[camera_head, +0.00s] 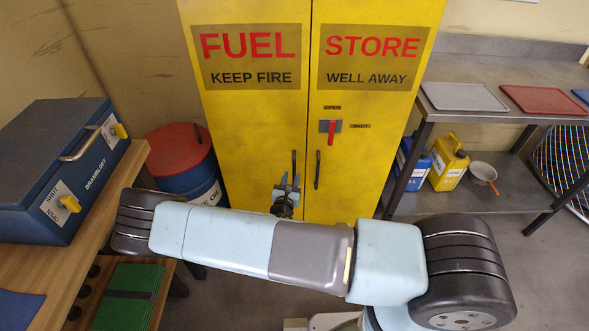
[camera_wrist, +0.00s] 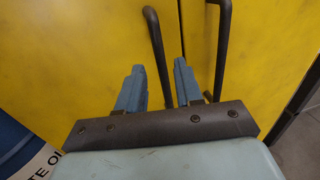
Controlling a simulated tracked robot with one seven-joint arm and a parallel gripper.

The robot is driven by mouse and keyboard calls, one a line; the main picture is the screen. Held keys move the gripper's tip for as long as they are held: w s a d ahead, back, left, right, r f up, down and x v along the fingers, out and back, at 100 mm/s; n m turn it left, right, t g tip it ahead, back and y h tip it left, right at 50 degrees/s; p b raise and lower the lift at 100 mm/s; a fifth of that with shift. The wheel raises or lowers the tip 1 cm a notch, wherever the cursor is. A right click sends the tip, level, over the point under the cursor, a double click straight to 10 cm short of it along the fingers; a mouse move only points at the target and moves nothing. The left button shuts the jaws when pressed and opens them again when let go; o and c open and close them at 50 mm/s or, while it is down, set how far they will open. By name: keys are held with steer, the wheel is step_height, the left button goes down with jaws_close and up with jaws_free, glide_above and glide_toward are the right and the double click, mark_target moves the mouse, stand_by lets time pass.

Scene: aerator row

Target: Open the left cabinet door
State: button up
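The yellow fuel cabinet has a left door (camera_head: 250,120) and a right door (camera_head: 365,85), both closed flush. The left door's dark bar handle (camera_head: 294,163) stands upright near the centre seam. It also shows in the wrist view (camera_wrist: 154,35). The right door's handle (camera_head: 318,170) is just beside it. My gripper (camera_head: 287,184) is at the lower part of the left handle. In the wrist view my gripper (camera_wrist: 158,75) is open, with the left handle appearing between its blue fingers, apart from both. The right handle (camera_wrist: 223,45) is outside the right finger.
A red lever (camera_head: 331,133) on the right door hangs down, near small OPEN and SHUT labels. A red and blue drum (camera_head: 180,155) stands close left of the cabinet. A shelved bench (camera_head: 480,115) stands at right, a wooden bench with a blue box (camera_head: 55,160) at left.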

mark_target(294, 170)
steer(key=shift+x, duration=2.8)
steer(key=shift+c, duration=0.4)
jaws_close()
